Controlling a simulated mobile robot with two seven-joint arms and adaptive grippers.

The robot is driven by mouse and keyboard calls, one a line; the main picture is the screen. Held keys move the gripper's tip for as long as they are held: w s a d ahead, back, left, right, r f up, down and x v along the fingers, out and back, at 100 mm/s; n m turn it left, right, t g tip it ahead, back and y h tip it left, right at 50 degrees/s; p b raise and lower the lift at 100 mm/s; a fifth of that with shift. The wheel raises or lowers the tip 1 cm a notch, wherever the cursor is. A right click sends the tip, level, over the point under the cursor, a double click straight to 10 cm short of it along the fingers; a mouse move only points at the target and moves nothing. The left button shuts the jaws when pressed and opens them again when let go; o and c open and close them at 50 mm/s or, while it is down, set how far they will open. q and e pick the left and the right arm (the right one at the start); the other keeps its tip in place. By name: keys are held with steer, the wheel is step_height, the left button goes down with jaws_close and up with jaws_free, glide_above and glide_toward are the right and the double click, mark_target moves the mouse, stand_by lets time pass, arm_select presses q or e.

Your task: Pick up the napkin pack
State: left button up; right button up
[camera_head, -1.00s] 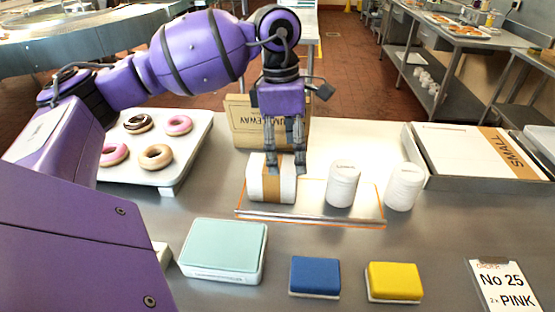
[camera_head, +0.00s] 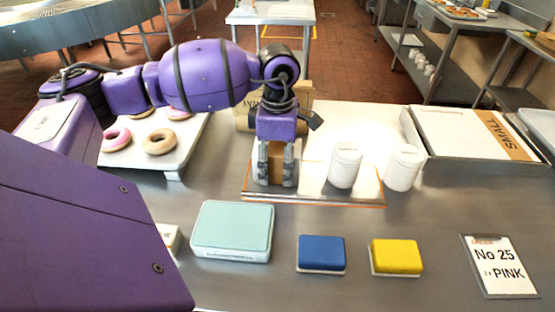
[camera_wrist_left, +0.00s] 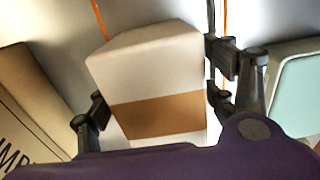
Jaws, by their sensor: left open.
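The napkin pack (camera_wrist_left: 155,75) is a white block with a brown band. In the left wrist view it lies between the two fingers of my open left gripper (camera_wrist_left: 160,95), with the right finger very close to its side; I cannot tell whether they touch. In the head view my left gripper (camera_head: 275,168) points straight down over the left part of the orange-edged tray (camera_head: 325,197), and it mostly hides the pack there. My right gripper is not in view.
Two white canisters stand right of the gripper, one (camera_head: 345,166) on the tray and another (camera_head: 404,168) at its right end. A cardboard bag (camera_head: 248,122) stands behind. A mint box (camera_head: 232,230), blue sponge (camera_head: 321,253) and yellow sponge (camera_head: 396,256) lie in front. Donuts (camera_head: 160,142) sit left.

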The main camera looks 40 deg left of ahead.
arm_select(q)
steer(key=c, duration=1.3)
steer(key=shift+r, duration=0.15)
steer(key=shift+c, duration=0.2)
